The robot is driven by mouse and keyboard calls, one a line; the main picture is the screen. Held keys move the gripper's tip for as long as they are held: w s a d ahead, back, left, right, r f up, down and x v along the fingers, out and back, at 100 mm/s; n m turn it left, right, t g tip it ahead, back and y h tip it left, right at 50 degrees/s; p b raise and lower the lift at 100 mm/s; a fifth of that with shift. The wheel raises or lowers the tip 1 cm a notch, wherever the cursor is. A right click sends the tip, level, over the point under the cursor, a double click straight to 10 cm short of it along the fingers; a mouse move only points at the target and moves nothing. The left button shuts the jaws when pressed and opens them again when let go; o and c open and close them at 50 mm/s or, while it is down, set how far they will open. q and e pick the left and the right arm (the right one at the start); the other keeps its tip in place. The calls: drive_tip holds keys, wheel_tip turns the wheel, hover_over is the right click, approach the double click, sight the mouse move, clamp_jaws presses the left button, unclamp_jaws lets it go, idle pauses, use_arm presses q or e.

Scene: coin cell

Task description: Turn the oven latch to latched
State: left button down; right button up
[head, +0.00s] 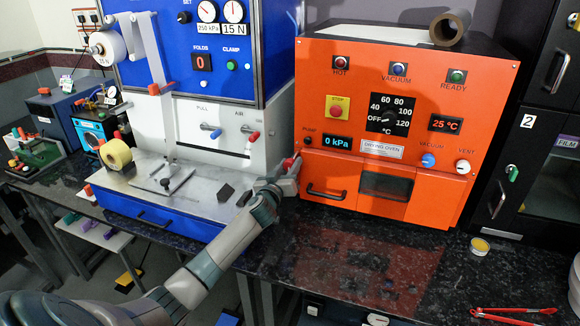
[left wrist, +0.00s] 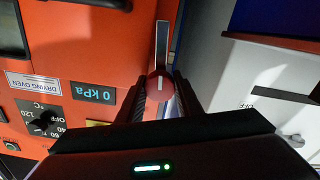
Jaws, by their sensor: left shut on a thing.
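The orange drying oven (head: 330,100) stands on the dark counter in the head view. Its latch shows in the left wrist view (left wrist: 162,45) as a narrow grey lever with a red part at its lower end, on the oven's side edge. My left gripper (head: 288,172) is at the oven's lower left edge, beside the oven door (head: 385,188). In the left wrist view its two dark fingers (left wrist: 160,100) are shut around the red end of the latch. The fingers hide part of the latch. My right gripper is not in view.
A blue and white press machine (head: 215,110) stands close on the left of the oven, with a narrow gap between. Red tweezers (head: 515,311) and a small yellow round dish (head: 480,245) lie on the counter at right. The counter in front of the oven is clear.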

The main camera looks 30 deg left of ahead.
use_arm(q)
drive_tip(key=n, duration=0.3)
drive_tip(key=shift+f, duration=0.1)
drive_tip(key=n, duration=0.3)
drive_tip(key=shift+n, duration=0.4)
drive_tip(key=n+p, duration=0.1)
drive_tip(key=n, duration=0.4)
drive_tip(key=shift+p, duration=0.35)
drive_tip(key=n+p, duration=0.1)
drive_tip(key=n, duration=0.3)
drive_tip(key=shift+n, duration=0.3)
drive_tip(key=c, duration=1.3)
unclamp_jaws()
drive_tip(key=shift+o, duration=0.2)
drive_tip(key=shift+s, duration=0.1)
drive_tip(key=b+v, duration=0.3)
drive_tip(key=v, duration=1.4)
drive_tip(key=shift+s+d, duration=0.1)
